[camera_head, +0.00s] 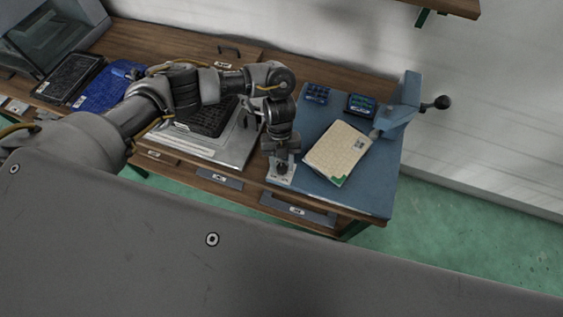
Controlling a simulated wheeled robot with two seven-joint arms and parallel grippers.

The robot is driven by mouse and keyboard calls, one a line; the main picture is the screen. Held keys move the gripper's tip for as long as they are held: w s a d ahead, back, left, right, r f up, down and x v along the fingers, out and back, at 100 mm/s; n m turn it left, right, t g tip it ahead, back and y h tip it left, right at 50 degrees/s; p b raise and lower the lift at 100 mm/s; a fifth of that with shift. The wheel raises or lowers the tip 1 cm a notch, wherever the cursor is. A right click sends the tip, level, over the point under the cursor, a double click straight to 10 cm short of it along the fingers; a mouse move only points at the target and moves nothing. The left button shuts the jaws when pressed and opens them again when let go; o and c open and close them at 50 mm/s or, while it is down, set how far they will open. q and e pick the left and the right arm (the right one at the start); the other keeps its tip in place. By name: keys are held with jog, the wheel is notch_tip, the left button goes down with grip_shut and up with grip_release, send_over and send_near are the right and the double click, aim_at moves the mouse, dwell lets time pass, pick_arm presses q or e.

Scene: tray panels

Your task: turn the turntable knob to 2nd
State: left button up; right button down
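My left arm comes in from the left and reaches over the bench. Its gripper (282,166) points down at a small white panel (286,181) at the front left edge of the blue mat. The fingertips are at a small dark part on this panel, which may be the turntable knob. The gripper hides most of it, so its setting and markings cannot be read. The fingers are too small and dark to tell whether they are open or shut on it. My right gripper is not in view.
The blue mat (365,190) also bears a cream booklet (337,152), small dark blue trays (361,105) and a blue vise-like tool (402,108) with a black ball handle. A silver plate with a black grid (208,118) lies left of the gripper. Drawers line the bench front.

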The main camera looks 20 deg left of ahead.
pick_arm(q)
jog(key=shift+o, duration=1.1)
jog(key=b+v, duration=0.1)
jog(key=v, duration=0.9)
jog(key=shift+w+r, duration=0.15)
jog(key=shift+r, duration=0.25)
